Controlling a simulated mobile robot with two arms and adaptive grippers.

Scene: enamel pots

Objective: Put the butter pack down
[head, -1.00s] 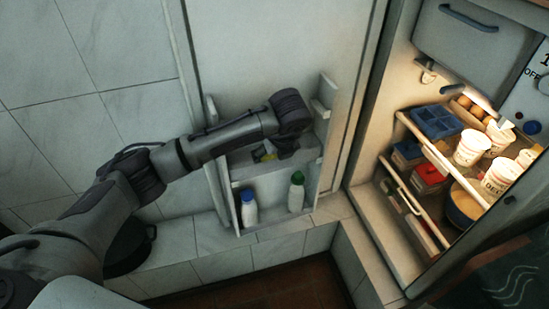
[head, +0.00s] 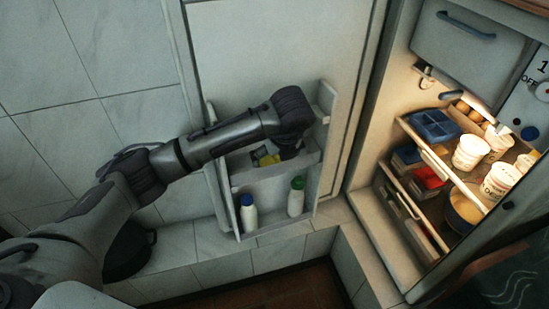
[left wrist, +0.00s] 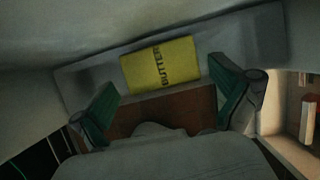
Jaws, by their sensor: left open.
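The yellow butter pack (left wrist: 160,65), with the word BUTTER on it, lies in the upper door shelf (head: 243,178) of the open fridge. In the head view the butter pack (head: 267,159) shows partly beside my left gripper (head: 290,150). My left gripper (left wrist: 164,78) is open, with its green-padded fingers spread apart, one toward each side of the pack in the left wrist view. The fingers do not appear to touch the pack. My right gripper is not in view.
A blue-capped bottle (head: 248,214) and a green-capped bottle (head: 296,198) stand in the lower door shelf. To the right, the lit fridge holds white cups (head: 470,153), a blue tray (head: 435,125) and a red box (head: 429,177).

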